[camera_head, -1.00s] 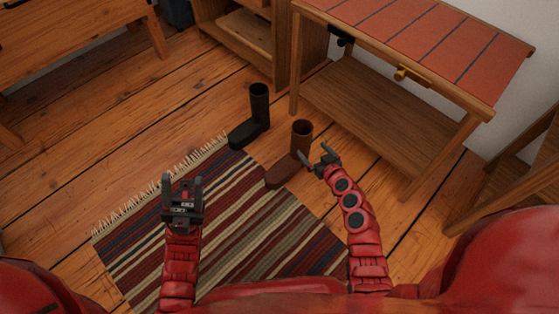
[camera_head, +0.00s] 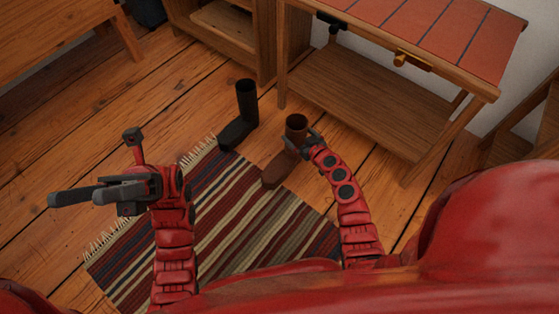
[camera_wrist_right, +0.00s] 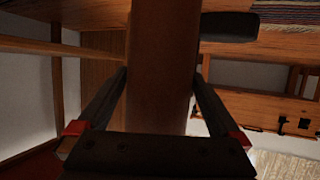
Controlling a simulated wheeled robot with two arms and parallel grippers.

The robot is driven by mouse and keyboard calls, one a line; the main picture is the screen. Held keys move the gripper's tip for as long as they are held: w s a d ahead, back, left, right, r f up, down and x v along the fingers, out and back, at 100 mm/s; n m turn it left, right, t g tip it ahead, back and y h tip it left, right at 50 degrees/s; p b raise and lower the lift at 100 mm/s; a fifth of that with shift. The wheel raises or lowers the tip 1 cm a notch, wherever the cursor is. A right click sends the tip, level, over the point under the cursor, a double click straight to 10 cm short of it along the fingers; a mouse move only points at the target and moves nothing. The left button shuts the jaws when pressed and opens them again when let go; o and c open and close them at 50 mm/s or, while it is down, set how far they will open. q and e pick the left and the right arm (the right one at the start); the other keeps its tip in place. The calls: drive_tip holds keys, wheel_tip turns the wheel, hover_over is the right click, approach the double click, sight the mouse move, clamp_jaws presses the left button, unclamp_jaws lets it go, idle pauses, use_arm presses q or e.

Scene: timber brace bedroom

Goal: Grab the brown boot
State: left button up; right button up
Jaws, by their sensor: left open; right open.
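The brown boot (camera_head: 278,168) stands upright at the right edge of the striped rug in the head view. My right gripper (camera_head: 300,141) is at the boot's shaft, its fingers open. In the right wrist view the brown boot's shaft (camera_wrist_right: 162,65) rises between the two open fingers of the right gripper (camera_wrist_right: 160,95). I cannot tell whether the fingers touch it. My left gripper (camera_head: 75,195) is open and empty, pointing left above the floor. The boot's lower part is hidden in the wrist view.
A black boot (camera_head: 240,125) stands left of the brown one, and shows dark in the wrist view (camera_wrist_right: 229,27). The striped rug (camera_head: 225,220) lies in front. A workbench with a lower shelf (camera_head: 365,110) stands close behind on the right. Bare floor is at left.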

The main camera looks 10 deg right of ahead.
clamp_jaws()
idle(0.5)
